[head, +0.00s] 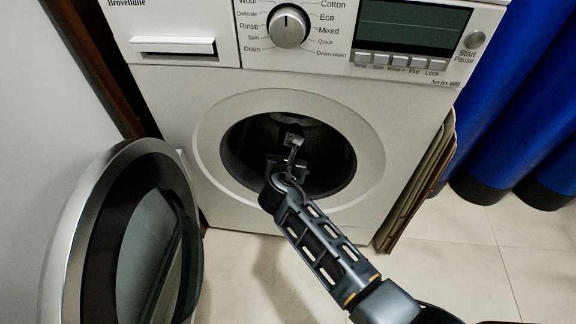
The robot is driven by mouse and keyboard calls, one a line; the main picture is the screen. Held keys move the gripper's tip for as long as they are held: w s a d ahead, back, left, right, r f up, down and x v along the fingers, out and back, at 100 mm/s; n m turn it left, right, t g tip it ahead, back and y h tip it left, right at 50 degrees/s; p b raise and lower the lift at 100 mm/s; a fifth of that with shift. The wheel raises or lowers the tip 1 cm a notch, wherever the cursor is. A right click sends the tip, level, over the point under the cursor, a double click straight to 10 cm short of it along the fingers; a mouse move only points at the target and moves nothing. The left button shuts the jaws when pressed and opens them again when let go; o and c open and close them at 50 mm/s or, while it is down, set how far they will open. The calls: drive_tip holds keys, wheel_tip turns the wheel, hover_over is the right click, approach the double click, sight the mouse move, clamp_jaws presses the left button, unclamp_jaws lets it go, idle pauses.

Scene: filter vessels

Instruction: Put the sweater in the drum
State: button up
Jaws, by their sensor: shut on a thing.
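The drum (338,172) lies behind the round open doorway of the white washing machine (408,105). My arm reaches in from the lower right, and my gripper (291,158) is inside the doorway, near its middle. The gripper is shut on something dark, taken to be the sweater. The sweater's outline is hard to make out against the dark interior. The arm and gripper hide the lower middle of the opening.
The round door (130,235) stands swung open at the left, beside the arm's path. Blue cylinders (500,95) with black bases stand at the right. A flat panel (418,185) leans by the machine's right side. Tiled floor (455,270) is clear at the lower right.

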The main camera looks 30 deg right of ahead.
sight(290, 152)
drive_tip(key=shift+w+d+f+b, duration=0.1)
drive_tip(key=shift+w+d+b, duration=0.1)
drive_tip(key=shift+w+d, duration=0.4)
drive_tip(key=shift+w+d+f+b, duration=0.15)
drive_tip(key=shift+w+d, duration=0.3)
drive_tip(key=shift+w, duration=0.4)
drive_tip(key=shift+w+d+f+b, duration=0.1)
drive_tip(key=shift+w+d+b, duration=0.1)
drive_tip(key=shift+w+d, duration=0.4)
drive_tip(key=shift+w+a, duration=0.1)
drive_tip(key=o, duration=1)
drive_tip(key=p+v, duration=0.3)
drive_tip(key=v, duration=0.4)
drive_tip(key=shift+r+p, duration=0.1)
drive_tip(key=shift+p, duration=0.3)
drive_tip(key=shift+s+a+r, duration=0.1)
drive_tip(key=shift+s+a, duration=0.1)
drive_tip(key=shift+s, duration=0.15)
